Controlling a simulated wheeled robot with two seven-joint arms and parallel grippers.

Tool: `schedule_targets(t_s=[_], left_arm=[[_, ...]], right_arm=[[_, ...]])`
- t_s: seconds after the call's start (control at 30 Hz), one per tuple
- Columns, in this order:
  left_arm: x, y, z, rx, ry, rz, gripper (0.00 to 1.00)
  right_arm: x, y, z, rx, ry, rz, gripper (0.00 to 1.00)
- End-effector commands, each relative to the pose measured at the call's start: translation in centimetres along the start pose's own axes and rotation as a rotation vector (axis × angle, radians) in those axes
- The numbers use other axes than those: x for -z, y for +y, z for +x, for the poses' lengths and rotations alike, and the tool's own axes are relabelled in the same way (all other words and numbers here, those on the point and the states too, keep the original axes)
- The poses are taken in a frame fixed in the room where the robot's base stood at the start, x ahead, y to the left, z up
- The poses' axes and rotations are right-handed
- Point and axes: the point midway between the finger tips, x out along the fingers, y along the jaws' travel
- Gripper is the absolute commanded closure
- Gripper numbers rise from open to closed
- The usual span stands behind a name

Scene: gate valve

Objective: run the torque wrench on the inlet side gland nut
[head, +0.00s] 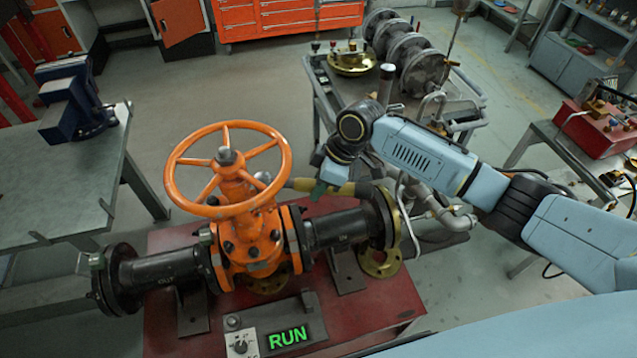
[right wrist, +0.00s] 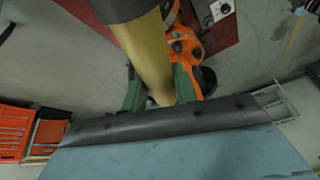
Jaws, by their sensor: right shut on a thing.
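The orange gate valve (head: 255,235) stands on a red base with its spoked handwheel (head: 228,128) on top. The torque wrench (head: 345,188), with a yellow shaft and dark grip, lies roughly level, its left end at the gland just below the handwheel. My right gripper (head: 320,190) is shut on the wrench shaft, right of the valve. In the right wrist view, the green fingers (right wrist: 158,88) flank the yellow wrench shaft (right wrist: 145,45). The gland nuts are too small and covered to tell whether the wrench is seated on one. My left gripper is out of view.
A control box with a lit green RUN sign (head: 288,338) sits at the base's front. Black flanged pipes (head: 155,268) extend both sides. A cart (head: 335,120) with flanges stands behind my right arm. A bench with a blue vise (head: 75,100) is left.

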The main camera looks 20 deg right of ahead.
Motion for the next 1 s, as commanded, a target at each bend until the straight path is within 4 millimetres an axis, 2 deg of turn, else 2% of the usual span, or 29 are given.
schedule_targets(t_s=[1.0], left_arm=[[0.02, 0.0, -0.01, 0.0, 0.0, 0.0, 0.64]], right_arm=[[0.35, 0.09, -0.77, -0.002, 0.001, -0.002, 1.0]])
